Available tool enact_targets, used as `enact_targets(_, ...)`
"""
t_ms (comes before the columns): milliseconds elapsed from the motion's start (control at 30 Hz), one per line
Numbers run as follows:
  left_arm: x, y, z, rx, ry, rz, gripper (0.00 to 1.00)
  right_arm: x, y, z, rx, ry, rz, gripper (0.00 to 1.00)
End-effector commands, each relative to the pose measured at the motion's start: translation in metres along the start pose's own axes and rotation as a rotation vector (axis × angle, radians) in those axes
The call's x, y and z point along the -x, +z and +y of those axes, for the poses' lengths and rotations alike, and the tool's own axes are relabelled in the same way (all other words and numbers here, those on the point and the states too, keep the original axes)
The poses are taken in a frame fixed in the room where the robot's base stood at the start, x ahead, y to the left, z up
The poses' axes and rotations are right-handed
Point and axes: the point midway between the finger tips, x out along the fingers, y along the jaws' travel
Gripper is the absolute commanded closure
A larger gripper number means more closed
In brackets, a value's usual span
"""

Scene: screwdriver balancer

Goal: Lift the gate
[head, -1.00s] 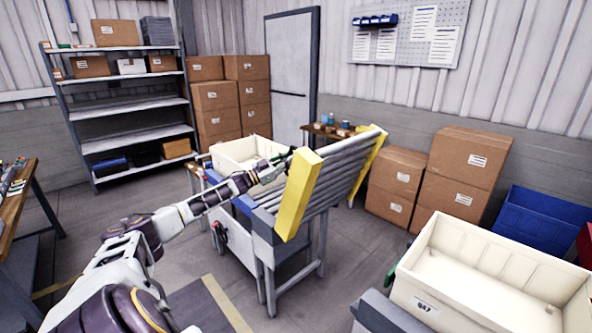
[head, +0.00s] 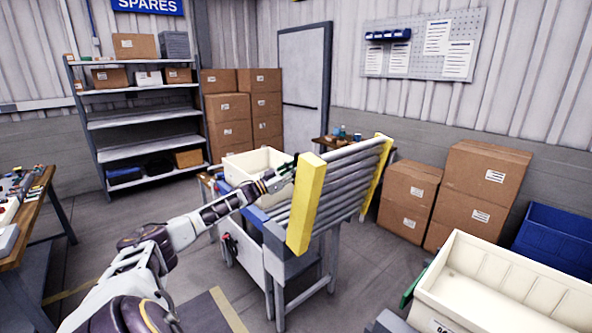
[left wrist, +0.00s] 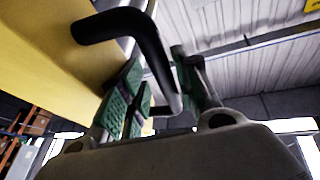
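The gate (head: 340,187) is a hinged section of grey rollers between yellow side rails, tilted steeply up above the conveyor frame. Its near yellow rail (head: 305,205) faces me. In the left wrist view the yellow rail (left wrist: 40,60) fills the upper left, and a black bent handle (left wrist: 155,60) sticks out from it. My left gripper (head: 287,170) is at the near rail. In the left wrist view its green-padded fingers (left wrist: 160,80) lie on both sides of the handle bar and look closed on it; exact contact is partly hidden. My right gripper is not in view.
A cream tote (head: 255,163) sits behind the gate on the conveyor. Cardboard boxes (head: 470,190) stand along the wall. A workbench (head: 28,195) is at left. Floor between is clear.

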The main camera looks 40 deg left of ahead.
Motion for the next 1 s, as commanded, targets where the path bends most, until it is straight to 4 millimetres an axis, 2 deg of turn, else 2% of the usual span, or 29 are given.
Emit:
enact_targets(467, 0.000, -0.001, 0.002, 0.001, 0.004, 0.003, 0.65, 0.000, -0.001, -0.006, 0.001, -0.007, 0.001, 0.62)
enact_targets(1000, 0.022, 0.000, 0.001, 0.001, 0.004, 0.001, 0.65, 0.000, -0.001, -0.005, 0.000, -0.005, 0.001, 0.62)
